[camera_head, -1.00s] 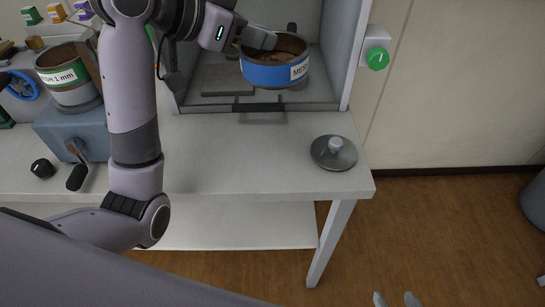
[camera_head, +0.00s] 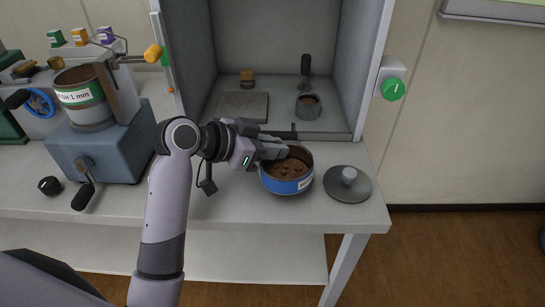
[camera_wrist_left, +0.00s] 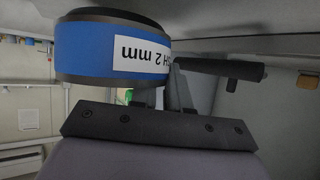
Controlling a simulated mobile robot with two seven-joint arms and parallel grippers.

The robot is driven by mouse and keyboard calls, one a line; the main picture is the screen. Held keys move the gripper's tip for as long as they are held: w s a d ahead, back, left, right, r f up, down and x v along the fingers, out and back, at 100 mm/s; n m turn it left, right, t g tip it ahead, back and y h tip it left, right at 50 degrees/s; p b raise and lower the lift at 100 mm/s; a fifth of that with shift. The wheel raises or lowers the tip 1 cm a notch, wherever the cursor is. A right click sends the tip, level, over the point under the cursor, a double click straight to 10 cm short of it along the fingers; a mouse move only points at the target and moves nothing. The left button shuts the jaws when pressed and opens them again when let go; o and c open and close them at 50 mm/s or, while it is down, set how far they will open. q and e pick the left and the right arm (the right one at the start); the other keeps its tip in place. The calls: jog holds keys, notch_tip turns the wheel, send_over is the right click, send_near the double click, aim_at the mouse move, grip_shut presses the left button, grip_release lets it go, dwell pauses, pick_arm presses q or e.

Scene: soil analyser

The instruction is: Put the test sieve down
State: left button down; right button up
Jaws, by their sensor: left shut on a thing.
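The test sieve (camera_head: 287,184) is a round pan with a blue band, a white label and brown soil inside. It is level in the head view, over the bench in front of the open cabinet. My left gripper (camera_head: 277,151) is shut on its far left rim. The sieve also shows in the left wrist view (camera_wrist_left: 85,50), with the label upside down reading "2 mm". I cannot tell whether its base touches the bench. My right gripper is out of view.
A grey lid with a knob (camera_head: 347,184) lies close to the right of the sieve, near the bench's right end. The cabinet holds a flat plate (camera_head: 242,107) and a small metal cup (camera_head: 308,107). Bare bench (camera_head: 225,200) lies left of the sieve.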

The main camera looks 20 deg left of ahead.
pick_arm(q)
jog(key=shift+f, duration=1.25)
jog(key=c, duration=1.1)
grip_release()
jog(key=shift+f, duration=0.1)
jog(key=shift+p+v, duration=0.3)
jog(key=shift+v, duration=5.75)
